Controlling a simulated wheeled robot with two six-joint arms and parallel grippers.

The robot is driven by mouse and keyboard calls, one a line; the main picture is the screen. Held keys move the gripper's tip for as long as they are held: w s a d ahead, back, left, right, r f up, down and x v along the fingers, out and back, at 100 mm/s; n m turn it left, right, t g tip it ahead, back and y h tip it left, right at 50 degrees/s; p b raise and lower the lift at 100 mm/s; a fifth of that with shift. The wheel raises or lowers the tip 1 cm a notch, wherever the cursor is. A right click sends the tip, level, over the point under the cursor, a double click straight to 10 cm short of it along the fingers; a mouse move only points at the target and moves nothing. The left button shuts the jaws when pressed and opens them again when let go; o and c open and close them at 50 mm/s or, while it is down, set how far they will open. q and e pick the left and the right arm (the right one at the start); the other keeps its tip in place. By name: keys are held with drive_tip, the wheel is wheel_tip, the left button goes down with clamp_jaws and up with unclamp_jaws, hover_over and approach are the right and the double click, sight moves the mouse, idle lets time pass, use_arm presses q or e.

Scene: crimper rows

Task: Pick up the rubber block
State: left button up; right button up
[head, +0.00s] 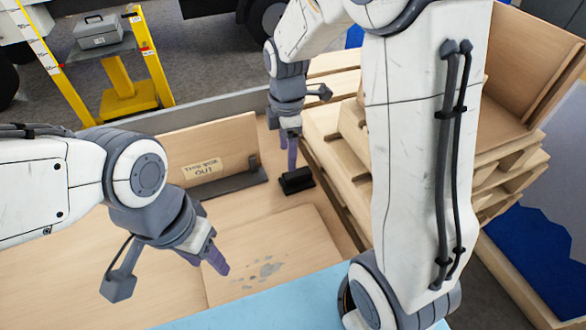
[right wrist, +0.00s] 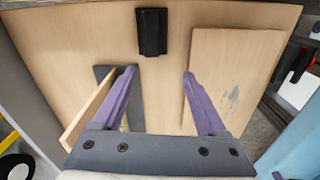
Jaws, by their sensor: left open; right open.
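The black rubber block (head: 296,181) lies on the wooden worktop, right of the middle. It also shows in the right wrist view (right wrist: 151,31), ahead of the fingertips and roughly between their lines. My right gripper (head: 291,160) points down just behind the block in the head view. In the right wrist view its two purple fingers (right wrist: 159,73) are wide apart with nothing between them. My left gripper (head: 217,262) is open over the front left of the worktop, well away from the block.
An upright wooden panel with a label (head: 202,169) stands in a dark base left of the block. A thin, stained wooden board (head: 275,255) lies in front. Stacked pallets (head: 335,130) rise close on the right. A blue surface (head: 310,300) borders the front.

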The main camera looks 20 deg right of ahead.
drive_tip(key=shift+w+d+f+n, duration=0.25)
drive_tip(key=shift+w+d+f, duration=0.1)
drive_tip(key=shift+d, duration=0.25)
drive_tip(key=shift+w+d+f+n, duration=0.25)
drive_tip(key=shift+w+d+f, duration=0.1)
drive_tip(key=shift+d, duration=0.25)
hover_over(297, 172)
drive_tip(key=f, duration=0.4)
drive_tip(key=shift+s+a+f, duration=0.2)
drive_tip(key=shift+a+f, duration=0.05)
drive_tip(key=shift+f, duration=0.05)
drive_tip(key=shift+w+d+f+p, duration=0.15)
drive_tip(key=shift+f+p, duration=0.15)
drive_tip(key=shift+f, duration=1.1)
drive_tip(key=shift+d+f+p, duration=0.1)
drive_tip(key=shift+f+p, duration=0.2)
drive_tip(key=shift+f, duration=1.05)
drive_tip(key=shift+c, duration=0.3)
clamp_jaws()
